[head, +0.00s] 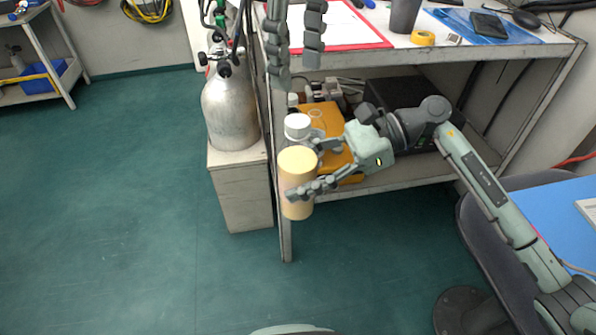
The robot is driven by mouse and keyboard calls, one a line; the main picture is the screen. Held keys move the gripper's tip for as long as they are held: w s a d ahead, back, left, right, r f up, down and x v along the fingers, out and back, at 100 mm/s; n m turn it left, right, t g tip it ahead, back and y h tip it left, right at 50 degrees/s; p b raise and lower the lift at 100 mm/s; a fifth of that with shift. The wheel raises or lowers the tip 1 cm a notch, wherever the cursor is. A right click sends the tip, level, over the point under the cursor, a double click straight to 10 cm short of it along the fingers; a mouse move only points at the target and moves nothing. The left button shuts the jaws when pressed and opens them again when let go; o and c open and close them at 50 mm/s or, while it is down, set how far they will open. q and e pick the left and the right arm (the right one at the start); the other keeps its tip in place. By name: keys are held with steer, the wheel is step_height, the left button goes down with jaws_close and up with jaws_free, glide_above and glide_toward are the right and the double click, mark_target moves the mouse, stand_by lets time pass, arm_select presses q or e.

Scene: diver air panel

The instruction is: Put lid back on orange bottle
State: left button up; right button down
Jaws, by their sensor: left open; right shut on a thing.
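A pale orange cylindrical bottle (296,203) with a pale yellow top (297,160) stands out in front of the shelf unit, roughly upright. My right gripper (308,170) reaches in from the right and is shut on this bottle, with one finger across its front. I cannot tell whether the yellow top is a lid or the bottle's own top. My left gripper (296,62) is open and empty, high above the bottle with its fingers pointing down. A white cap (297,121) shows just behind the orange bottle, on a clear bottle that is mostly hidden.
The bench top (440,46) holds a red-edged clipboard (345,43), a dark cup (404,16), yellow tape (422,38) and a phone (488,25). An orange box (325,118) sits on the lower shelf. A gas cylinder (231,108) stands left of the shelf post. The floor at left is clear.

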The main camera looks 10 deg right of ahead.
mark_target(297, 121)
arm_select(q)
steer(key=shift+f, duration=4)
